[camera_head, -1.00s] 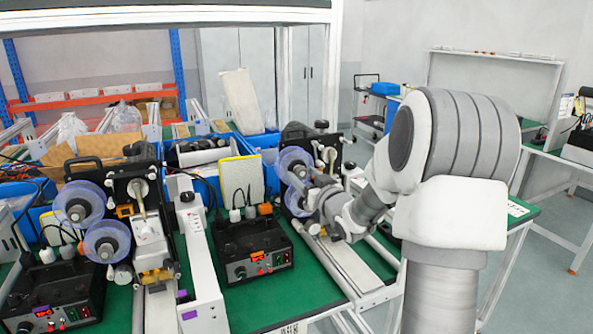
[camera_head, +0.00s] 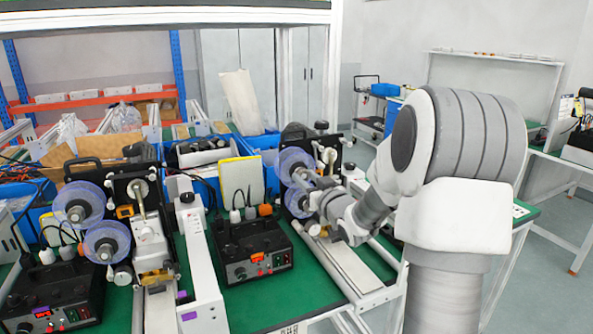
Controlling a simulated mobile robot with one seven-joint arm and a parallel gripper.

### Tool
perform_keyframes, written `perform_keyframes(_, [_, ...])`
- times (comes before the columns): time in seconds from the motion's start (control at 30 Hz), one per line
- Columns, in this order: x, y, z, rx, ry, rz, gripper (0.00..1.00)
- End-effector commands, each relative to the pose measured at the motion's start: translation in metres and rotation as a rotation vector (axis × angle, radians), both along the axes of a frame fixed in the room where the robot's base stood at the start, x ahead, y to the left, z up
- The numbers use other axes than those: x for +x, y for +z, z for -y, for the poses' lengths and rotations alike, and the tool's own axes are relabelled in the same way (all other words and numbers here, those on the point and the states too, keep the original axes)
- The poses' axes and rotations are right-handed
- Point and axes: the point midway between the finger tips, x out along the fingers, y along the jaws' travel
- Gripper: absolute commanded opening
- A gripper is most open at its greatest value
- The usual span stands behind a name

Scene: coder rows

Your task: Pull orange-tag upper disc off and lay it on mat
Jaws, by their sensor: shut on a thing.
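The right-hand coder carries two clear bluish discs, an upper disc (camera_head: 294,163) and a lower disc (camera_head: 296,203). My gripper (camera_head: 314,191) reaches in from the right beside these discs. It is shut on the upper disc near its hub; the fingertips are small and partly hidden by the wrist, so the exact grip is unclear. The upper disc still stands upright at the coder. I cannot make out a separate mat on the green tabletop (camera_head: 295,295).
The left coder has its own upper disc (camera_head: 78,203) and lower disc (camera_head: 106,242). A black control box (camera_head: 250,250) and a white upright unit (camera_head: 197,265) stand between the coders. A pale rail (camera_head: 345,268) runs in front of the right coder.

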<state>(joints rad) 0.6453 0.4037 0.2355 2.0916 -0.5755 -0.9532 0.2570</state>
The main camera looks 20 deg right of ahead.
Motion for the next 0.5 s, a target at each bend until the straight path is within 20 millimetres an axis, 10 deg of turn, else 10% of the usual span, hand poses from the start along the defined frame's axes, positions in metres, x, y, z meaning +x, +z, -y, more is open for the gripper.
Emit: perform_keyframes(0.5, [-0.019, 0.001, 0.001, -0.002, 0.0, 0.002, 0.0])
